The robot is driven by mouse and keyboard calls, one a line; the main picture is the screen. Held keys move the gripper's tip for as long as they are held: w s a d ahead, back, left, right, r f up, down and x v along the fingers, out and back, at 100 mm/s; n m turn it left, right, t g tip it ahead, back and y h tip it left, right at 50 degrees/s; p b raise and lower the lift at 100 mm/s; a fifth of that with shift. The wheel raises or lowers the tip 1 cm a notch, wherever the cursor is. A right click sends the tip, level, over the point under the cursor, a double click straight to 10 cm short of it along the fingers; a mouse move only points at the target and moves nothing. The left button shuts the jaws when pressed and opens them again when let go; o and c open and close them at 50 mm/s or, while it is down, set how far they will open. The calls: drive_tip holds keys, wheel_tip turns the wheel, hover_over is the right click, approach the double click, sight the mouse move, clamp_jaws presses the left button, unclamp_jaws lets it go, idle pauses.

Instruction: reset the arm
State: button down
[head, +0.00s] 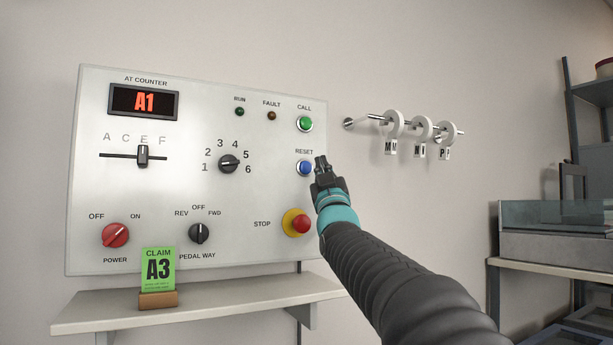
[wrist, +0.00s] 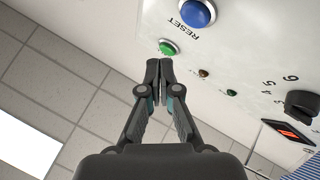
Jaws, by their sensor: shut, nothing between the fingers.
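My gripper (head: 321,160) is shut and empty. In the head view its tip is just right of the blue RESET button (head: 305,168) on the white control panel (head: 190,265). In the wrist view the shut fingertips (wrist: 159,66) point up the picture, with the blue button (wrist: 198,13) above and right of them. The green CALL button (wrist: 169,47) shows just beyond the fingertips there. I cannot tell whether the fingers touch the panel. My arm reaches in from the lower right.
A green claim card (head: 158,270) reading A3 stands on the shelf (head: 200,308) below. Wall pegs with tagged rings (head: 393,124) are to the right.

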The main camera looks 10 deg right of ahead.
drive_tip(key=shift+s+d, duration=0.15)
drive_tip(key=shift+s, duration=0.25)
drive_tip(key=s+f+m+g+p, duration=0.1)
drive_tip(key=s+f+g, duration=0.55)
drive_tip(key=f, duration=0.75)
drive_tip(key=s+f+m+g+p, duration=0.1)
drive_tip(key=s+f+g, duration=0.6)
drive_tip(key=f, duration=0.6)
drive_tip(key=s+f+m+g+p, duration=0.1)
drive_tip(key=s+f+g, duration=0.6)
drive_tip(key=s+f, duration=1.6)
drive_tip(key=shift+s+a+f+m+p, duration=0.3)
drive_tip(key=shift+s+f+m, duration=0.15)
drive_tip(key=shift+s, duration=0.5)
